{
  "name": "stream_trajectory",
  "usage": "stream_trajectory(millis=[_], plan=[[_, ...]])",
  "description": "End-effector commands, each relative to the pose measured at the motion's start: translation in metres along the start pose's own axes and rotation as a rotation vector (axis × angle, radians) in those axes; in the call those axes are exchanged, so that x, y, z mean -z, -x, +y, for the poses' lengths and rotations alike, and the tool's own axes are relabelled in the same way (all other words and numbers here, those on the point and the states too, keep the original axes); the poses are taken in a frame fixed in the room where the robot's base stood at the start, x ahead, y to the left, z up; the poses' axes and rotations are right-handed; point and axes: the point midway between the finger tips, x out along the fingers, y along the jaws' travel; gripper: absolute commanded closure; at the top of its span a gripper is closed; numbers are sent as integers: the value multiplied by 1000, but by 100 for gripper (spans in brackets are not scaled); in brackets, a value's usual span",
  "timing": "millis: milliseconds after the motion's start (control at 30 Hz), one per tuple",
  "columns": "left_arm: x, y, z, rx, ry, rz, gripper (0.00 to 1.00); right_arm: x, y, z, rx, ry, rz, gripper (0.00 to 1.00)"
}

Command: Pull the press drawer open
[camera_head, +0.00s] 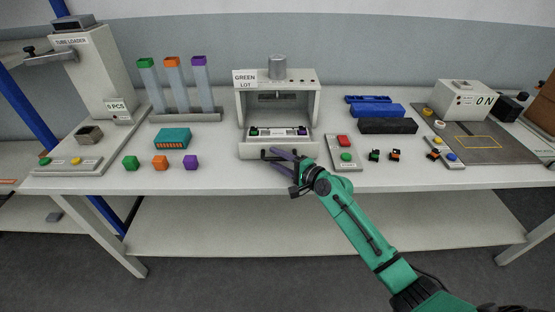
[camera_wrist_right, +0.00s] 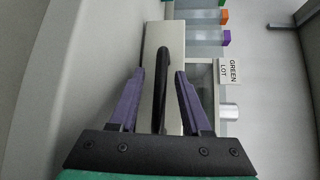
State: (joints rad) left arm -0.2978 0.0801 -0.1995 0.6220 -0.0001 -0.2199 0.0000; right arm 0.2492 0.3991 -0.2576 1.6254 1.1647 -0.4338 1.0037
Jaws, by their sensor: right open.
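The press (camera_head: 240,107) is a light grey frame labelled GREEN LOT with a cylinder on top, at the middle of the table. My right gripper (camera_head: 279,155) is at the drawer front. In the right wrist view, the two purple fingers of the gripper (camera_wrist_right: 158,88) are open, one on each side of the black drawer handle (camera_wrist_right: 162,75). A gap shows between the handle and each finger. My left gripper is not in view.
The table's front edge is just before the drawer.

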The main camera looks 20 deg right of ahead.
Motion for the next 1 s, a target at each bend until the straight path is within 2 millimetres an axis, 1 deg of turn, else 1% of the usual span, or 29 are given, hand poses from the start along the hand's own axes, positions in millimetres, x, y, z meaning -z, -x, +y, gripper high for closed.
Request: stream_trajectory(millis=[267, 367, 467, 567, 800, 900, 1000], plan=[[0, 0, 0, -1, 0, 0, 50, 0, 1, 0, 0, 0, 0, 53], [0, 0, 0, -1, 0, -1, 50, 1, 7, 1, -1, 0, 1, 53], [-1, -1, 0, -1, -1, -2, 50, 1, 23, 2, -3, 1, 1, 53], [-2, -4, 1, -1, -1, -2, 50, 1, 46, 4, -4, 0, 1, 53], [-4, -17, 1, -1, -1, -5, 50, 1, 111, 6, -5, 1, 1, 53], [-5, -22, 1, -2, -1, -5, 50, 1, 131, 5, -3, 0, 1, 53], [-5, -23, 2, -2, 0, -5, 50, 0, 142, 3, -2, 0, 0, 53]])
